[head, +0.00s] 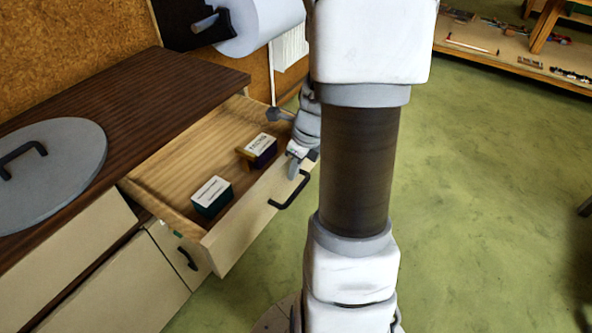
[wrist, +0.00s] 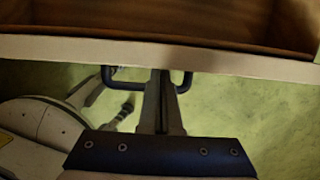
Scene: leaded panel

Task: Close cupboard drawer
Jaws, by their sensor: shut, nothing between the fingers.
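The cupboard drawer (head: 195,150) is pulled well out of the dark-topped cupboard (head: 120,95) in the head view. Its pale front carries a black bar handle (head: 290,190). In the wrist view the drawer's front edge (wrist: 150,52) runs across the top, with the handle (wrist: 187,82) below it. My gripper (head: 298,168) is at the outer side of the drawer front, close by the handle. In the wrist view the gripper's fingers (wrist: 160,95) are together, empty, and overlap the middle of the handle. I cannot tell whether they touch the front.
Two small boxes, one dark green (head: 212,197) and one dark with a yellowish side (head: 258,150), are in the drawer. A round grey lid (head: 50,165) lies on the cupboard top. A paper roll (head: 262,22) hangs behind. Green floor at right is clear.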

